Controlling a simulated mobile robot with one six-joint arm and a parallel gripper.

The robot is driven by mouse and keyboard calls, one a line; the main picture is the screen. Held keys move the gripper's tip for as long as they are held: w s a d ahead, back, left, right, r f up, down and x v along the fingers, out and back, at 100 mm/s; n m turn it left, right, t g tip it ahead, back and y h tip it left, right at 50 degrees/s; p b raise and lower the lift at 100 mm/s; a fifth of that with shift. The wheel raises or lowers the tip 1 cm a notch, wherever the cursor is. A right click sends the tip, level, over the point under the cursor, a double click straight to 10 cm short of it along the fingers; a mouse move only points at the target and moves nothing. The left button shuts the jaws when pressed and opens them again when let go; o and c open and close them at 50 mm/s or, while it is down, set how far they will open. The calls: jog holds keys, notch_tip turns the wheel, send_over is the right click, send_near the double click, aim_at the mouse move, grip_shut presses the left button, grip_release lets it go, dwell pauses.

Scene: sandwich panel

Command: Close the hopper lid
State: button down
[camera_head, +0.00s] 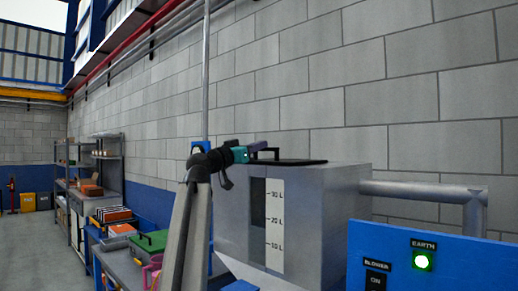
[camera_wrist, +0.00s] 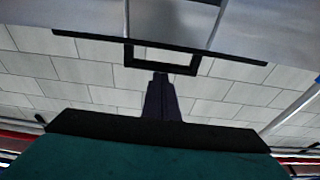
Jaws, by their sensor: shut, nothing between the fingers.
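The grey hopper (camera_head: 345,190) stands right of centre in the head view, with a level scale on its front. Its thin black lid (camera_head: 300,162) lies about flat on the hopper top, seen almost edge-on; whether it is fully seated cannot be told. In the wrist view the lid (camera_wrist: 90,36) is a dark bar with a black loop handle (camera_wrist: 192,70). My gripper (camera_head: 265,146) is shut and empty at the left end of the lid, by the handle. In the wrist view my gripper's fingertips (camera_wrist: 161,75) overlap the handle's outer bar; contact cannot be told.
A blue panel (camera_head: 450,262) with a lit green button (camera_head: 422,262) stands at the lower right. A grey pipe (camera_head: 420,190) runs right from the hopper. A bench with a green case (camera_head: 150,241) and shelving (camera_head: 100,165) stand to the left. A block wall lies behind.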

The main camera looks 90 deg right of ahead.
jog(key=shift+f, duration=0.6)
jog(key=shift+r, duration=2.6)
jog(key=f+b+v, duration=0.1)
jog(key=v, duration=0.9)
